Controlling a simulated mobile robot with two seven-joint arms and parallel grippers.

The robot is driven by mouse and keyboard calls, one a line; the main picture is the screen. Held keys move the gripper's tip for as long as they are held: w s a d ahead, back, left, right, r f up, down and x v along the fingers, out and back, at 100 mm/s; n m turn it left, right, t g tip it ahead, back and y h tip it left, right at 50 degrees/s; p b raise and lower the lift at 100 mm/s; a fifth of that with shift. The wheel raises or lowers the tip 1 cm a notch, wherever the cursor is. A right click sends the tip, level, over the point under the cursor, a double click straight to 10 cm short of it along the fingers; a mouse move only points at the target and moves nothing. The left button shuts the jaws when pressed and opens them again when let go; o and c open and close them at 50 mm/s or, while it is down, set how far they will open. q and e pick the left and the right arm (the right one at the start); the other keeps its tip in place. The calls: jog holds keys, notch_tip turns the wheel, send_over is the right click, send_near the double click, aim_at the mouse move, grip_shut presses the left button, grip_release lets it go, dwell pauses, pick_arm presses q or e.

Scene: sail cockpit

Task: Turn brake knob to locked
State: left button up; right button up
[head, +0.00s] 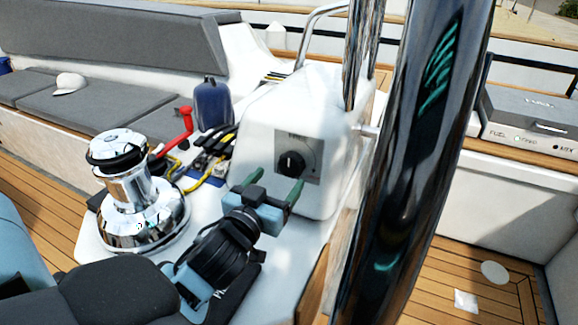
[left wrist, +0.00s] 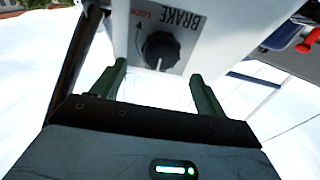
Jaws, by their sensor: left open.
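The black brake knob (head: 291,163) sits on a grey plate (head: 312,150) on the face of a white pedestal (head: 258,120). In the left wrist view the knob (left wrist: 161,50) shows upside down, with BRAKE and a red LOCK mark with an arrow on its plate. My left gripper (head: 274,186) is open, its green fingers pointing at the pedestal face just below the knob. In the left wrist view the knob lies beyond and between the two fingertips (left wrist: 157,72), with nothing between them. The knob and fingers look apart. My right gripper is not in view.
A chrome winch (head: 138,195) stands left of my left arm. A thick shiny post (head: 412,160) rises close on the right of the pedestal.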

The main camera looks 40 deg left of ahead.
aim_at(289, 166)
pick_arm(q)
jog(key=shift+x, duration=3.1)
jog(key=c, duration=0.9)
jog(key=shift+c, duration=0.2)
